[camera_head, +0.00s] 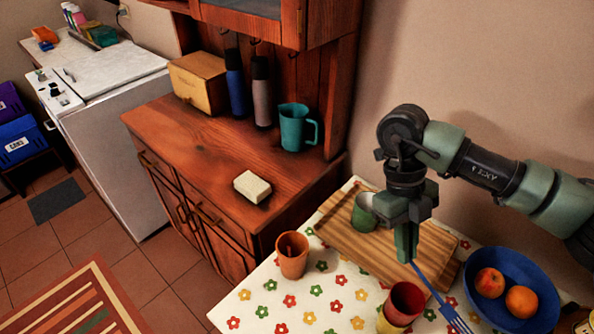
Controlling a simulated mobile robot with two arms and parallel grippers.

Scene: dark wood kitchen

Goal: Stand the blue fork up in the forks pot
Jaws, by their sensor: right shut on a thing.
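My right gripper (407,244) points down above the wooden board and is shut on the handle end of the blue fork (433,289). The fork slants down to the lower right, with its tines (455,318) near the bottom edge of the view. I cannot tell whether the tines touch the table. An orange pot (292,259) stands left of the board. A green pot (362,214) is behind my gripper and partly hidden by it. A red and yellow pot (404,302) is just left of the fork. No label shows which is the forks pot. My left gripper is out of view.
A wooden board (335,235) lies on the flowered tablecloth (285,300). A blue bowl (535,307) with two fruits is right of the fork. A wooden sideboard (190,150) carries a teal jug (294,128), two bottles and a box. The cloth's front left is free.

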